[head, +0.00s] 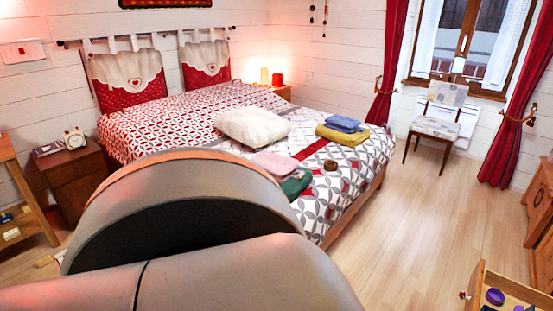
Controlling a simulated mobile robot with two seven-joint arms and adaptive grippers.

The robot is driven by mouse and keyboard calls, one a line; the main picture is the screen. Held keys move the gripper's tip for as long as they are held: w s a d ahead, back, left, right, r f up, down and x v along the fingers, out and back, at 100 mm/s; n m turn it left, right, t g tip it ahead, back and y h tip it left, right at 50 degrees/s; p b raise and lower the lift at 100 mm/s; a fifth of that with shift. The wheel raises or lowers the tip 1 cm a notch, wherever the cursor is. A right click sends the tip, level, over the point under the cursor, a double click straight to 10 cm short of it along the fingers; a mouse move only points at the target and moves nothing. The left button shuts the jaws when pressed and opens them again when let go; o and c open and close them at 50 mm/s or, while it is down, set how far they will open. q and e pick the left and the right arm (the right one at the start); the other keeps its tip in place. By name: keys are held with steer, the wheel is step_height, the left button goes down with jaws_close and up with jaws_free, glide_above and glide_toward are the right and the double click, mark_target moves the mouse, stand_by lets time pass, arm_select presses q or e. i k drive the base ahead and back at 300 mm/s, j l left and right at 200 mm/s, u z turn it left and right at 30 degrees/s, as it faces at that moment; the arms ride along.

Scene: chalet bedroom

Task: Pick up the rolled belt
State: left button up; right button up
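A small round dark-brown coil, which looks like the rolled belt (331,165), lies on the patterned cover of the bed (345,186), near the edge on the window side. It is to the right of the pink and green folded cloths and below the yellow and blue ones. It is too small to make out details. Large grey links of my own arm fill the lower left and hide part of the bed. Neither of my grippers shows, so their distance from the belt cannot be seen.
Around the belt are a white pillow (252,126), pink cloth (274,165), green cloth (296,183), yellow cloth (340,134) and blue cloth (343,123). A chair (437,126) stands by the window. An open drawer (506,290) is at lower right. The floor (425,225) between is clear.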

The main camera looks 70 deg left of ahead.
mark_target(329, 165)
steer(key=u, duration=1.9)
steer(key=i+l, duration=0.3)
steer(key=i, duration=0.2)
steer(key=i+l, duration=0.25)
steer(key=i, duration=0.2)
steer(key=i+l, duration=0.3)
steer(key=i, duration=0.2)
steer(key=i+l, duration=0.25)
steer(key=i, duration=0.2)
